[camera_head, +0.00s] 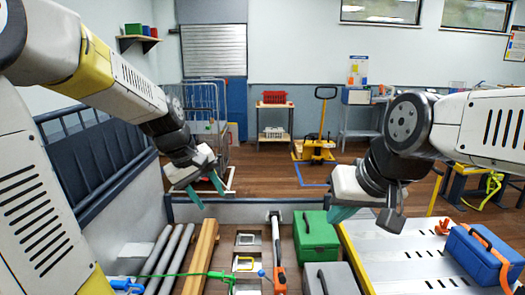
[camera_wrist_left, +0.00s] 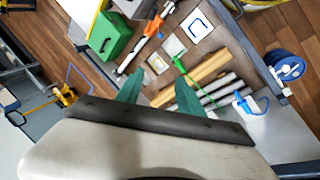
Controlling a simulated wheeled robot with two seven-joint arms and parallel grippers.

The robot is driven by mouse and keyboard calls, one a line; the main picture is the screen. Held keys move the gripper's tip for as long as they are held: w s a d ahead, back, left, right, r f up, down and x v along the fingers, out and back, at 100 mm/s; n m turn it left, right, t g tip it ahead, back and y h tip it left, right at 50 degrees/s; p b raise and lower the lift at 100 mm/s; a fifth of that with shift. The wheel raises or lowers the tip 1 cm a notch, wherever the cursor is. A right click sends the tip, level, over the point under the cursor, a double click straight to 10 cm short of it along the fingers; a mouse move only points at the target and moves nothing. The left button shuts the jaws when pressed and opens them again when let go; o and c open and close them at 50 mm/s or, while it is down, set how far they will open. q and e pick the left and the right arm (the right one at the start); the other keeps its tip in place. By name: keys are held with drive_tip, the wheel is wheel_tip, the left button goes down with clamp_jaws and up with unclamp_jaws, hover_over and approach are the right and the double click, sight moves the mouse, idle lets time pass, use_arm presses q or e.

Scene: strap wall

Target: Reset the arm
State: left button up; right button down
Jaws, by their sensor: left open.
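My left arm comes in from the left of the head view. My left gripper (camera_head: 206,193) hangs over the back of the cargo bed, with its two teal fingers apart and nothing between them. In the left wrist view my left gripper (camera_wrist_left: 158,80) also shows open fingers, with the bed far below. My right arm comes in from the right. My right gripper (camera_head: 342,213) is raised over the bed near the green box (camera_head: 316,236); its teal fingers overlap in view, so their gap cannot be judged.
Below lie grey pipes (camera_head: 172,255), wooden beams (camera_head: 201,255), an orange-and-white bar (camera_head: 277,252) and a green strap (camera_head: 190,274). A blue case (camera_head: 480,255) sits on a pale panel (camera_head: 400,250) at right. A dark railing (camera_head: 100,160) stands at left. A yellow pallet jack (camera_head: 318,148) is behind.

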use_arm(q)
drive_tip(key=s+r+m+t, duration=0.1)
drive_tip(key=s+r+m, duration=0.1)
drive_tip(key=s, duration=0.5)
drive_tip(key=s+r+m+t, duration=0.1)
drive_tip(key=s+r+m, duration=0.2)
drive_tip(key=s+m, duration=0.2)
drive_tip(key=s, duration=0.3)
drive_tip(key=shift+s+a+y, duration=0.15)
drive_tip(key=shift+s+y, duration=0.15)
drive_tip(key=shift+y, duration=0.1)
